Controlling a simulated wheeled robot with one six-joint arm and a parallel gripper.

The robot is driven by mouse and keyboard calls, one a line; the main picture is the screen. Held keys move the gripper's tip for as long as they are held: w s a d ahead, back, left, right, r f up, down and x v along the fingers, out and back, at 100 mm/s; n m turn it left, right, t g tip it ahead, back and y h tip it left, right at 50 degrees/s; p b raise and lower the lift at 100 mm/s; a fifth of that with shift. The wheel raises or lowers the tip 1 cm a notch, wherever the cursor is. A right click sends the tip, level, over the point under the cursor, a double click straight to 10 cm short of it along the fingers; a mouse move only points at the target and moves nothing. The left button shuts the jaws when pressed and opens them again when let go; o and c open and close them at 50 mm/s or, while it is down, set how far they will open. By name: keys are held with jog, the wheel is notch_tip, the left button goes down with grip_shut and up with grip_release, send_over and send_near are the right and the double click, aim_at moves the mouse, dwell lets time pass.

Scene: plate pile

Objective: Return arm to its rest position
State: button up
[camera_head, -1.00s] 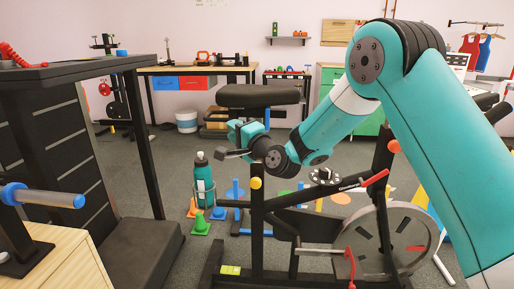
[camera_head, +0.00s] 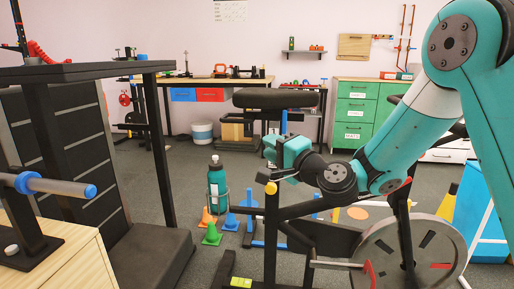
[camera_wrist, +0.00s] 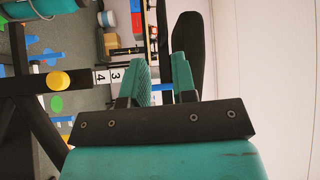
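My gripper (camera_head: 270,158) is at the end of my teal arm, which reaches in from the right in the head view. It is beside the post of an exercise bike, just below the black seat (camera_head: 277,98). In the wrist view my gripper (camera_wrist: 161,82) shows two teal fingers with a gap between them and nothing held. The wrist picture is turned sideways, with the dark seat (camera_wrist: 191,40) behind the fingers.
The bike's flywheel (camera_head: 450,232) is below my arm. A teal bottle (camera_head: 217,187) stands on the floor among small cones (camera_head: 212,235). A black rack (camera_head: 128,68) and a wooden box (camera_head: 85,262) are at left. Green drawers (camera_head: 354,113) stand at the back.

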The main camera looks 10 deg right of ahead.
jog(key=s+a+n+g+y, duration=0.1)
jog(key=s+a+n+g, duration=0.35)
jog(key=s+n, duration=0.2)
jog(key=s+a+n+g+y, duration=0.1)
jog(key=s+a+n+g, duration=0.4)
jog(key=s, duration=0.3)
jog(key=s+d+f+n+g+h, duration=0.3)
jog(key=s+d+g+h, duration=0.15)
jog(key=s, duration=0.55)
jog(key=s+d+f+n+g+h, duration=0.25)
jog(key=s+d, duration=0.25)
jog(key=s, duration=0.4)
notch_tip(320, 180, up, 31)
jog(key=p, duration=3)
jog(key=shift+a+p, duration=0.2)
jog(key=shift+p, duration=0.2)
jog(key=shift+g, duration=0.25)
jog(key=shift+c, duration=0.4)
